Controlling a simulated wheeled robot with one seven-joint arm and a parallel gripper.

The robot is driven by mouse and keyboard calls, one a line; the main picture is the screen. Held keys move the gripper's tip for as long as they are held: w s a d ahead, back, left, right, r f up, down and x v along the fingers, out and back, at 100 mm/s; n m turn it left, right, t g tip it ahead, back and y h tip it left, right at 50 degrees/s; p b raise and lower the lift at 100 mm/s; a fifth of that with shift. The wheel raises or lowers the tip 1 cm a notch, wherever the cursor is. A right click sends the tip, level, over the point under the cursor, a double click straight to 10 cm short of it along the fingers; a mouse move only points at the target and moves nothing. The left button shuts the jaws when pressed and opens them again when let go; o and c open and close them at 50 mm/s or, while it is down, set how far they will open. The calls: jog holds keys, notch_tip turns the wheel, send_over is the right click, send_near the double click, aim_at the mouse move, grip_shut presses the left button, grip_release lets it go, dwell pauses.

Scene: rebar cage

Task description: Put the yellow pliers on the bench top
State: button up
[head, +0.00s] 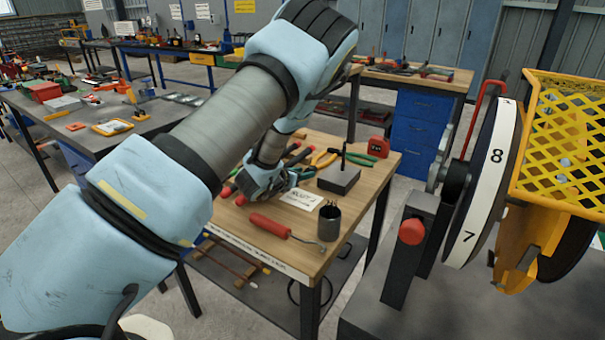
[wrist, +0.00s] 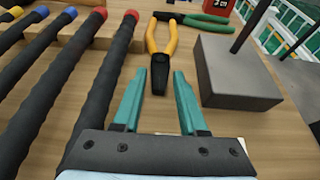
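The yellow pliers (wrist: 161,38) lie on the wooden bench top (wrist: 190,120), yellow handles pointing away and dark jaws toward my gripper. They also show in the head view (head: 326,158), left of a grey block. My gripper (wrist: 159,78) is open in the wrist view, its teal fingers to either side of the dark jaws. I see no contact between fingers and pliers. In the head view my wrist is over the wooden bench top (head: 309,252) and hides most of the gripper.
A grey block (wrist: 233,75) with an upright rod stands close right of the pliers. Dark ribbed bars (wrist: 75,70) with coloured ends lie left. Green-handled pliers (head: 357,159) and a red tape measure (head: 378,147) are behind. A dark cup (head: 329,222) and red-handled tool (head: 268,225) are in front.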

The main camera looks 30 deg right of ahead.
jog(key=shift+o, duration=1.2)
